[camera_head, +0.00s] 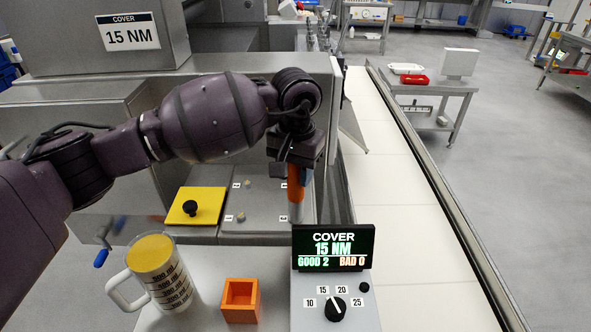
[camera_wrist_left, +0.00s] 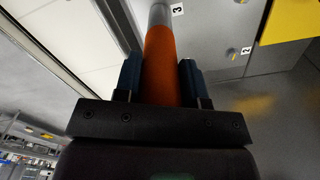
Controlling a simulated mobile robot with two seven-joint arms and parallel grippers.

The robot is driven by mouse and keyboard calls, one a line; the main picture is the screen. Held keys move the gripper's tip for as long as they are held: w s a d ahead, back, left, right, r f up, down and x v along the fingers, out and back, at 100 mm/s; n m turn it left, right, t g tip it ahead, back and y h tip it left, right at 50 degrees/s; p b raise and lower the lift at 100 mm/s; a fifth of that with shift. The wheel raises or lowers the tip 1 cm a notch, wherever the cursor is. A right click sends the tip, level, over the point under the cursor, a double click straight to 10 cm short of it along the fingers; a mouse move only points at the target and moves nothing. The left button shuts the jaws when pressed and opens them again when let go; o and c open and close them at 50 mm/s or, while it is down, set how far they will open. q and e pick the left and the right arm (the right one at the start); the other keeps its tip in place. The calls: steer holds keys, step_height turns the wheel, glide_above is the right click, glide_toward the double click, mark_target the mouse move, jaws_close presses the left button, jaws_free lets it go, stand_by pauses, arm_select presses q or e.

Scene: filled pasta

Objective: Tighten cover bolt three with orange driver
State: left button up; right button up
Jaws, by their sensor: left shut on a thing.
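My left gripper (camera_head: 295,168) is shut on the orange driver (camera_head: 295,188), which points down with its grey lower end at the right side of the grey cover plate (camera_head: 262,205). In the left wrist view the orange handle (camera_wrist_left: 161,65) sits between two dark blue fingers, and its grey end (camera_wrist_left: 160,14) is beside the label 3 (camera_wrist_left: 177,9). Bolt three is hidden by the driver, so I cannot tell contact. Two other bolts (camera_head: 241,217) show on the plate's left side. The display (camera_head: 333,248) reads COVER, 15 NM, GOOD 2, BAD 0. My right gripper is out of view.
A yellow plate with a black knob (camera_head: 191,208) lies left of the cover. A measuring jug (camera_head: 155,270) and an orange open box (camera_head: 240,300) stand in front. A dial (camera_head: 335,309) sits below the display. A pale conveyor (camera_head: 395,200) runs along the right.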

arm_select(q)
steer(key=shift+r, duration=0.1)
stand_by(1.4)
steer(key=shift+r, duration=2.45)
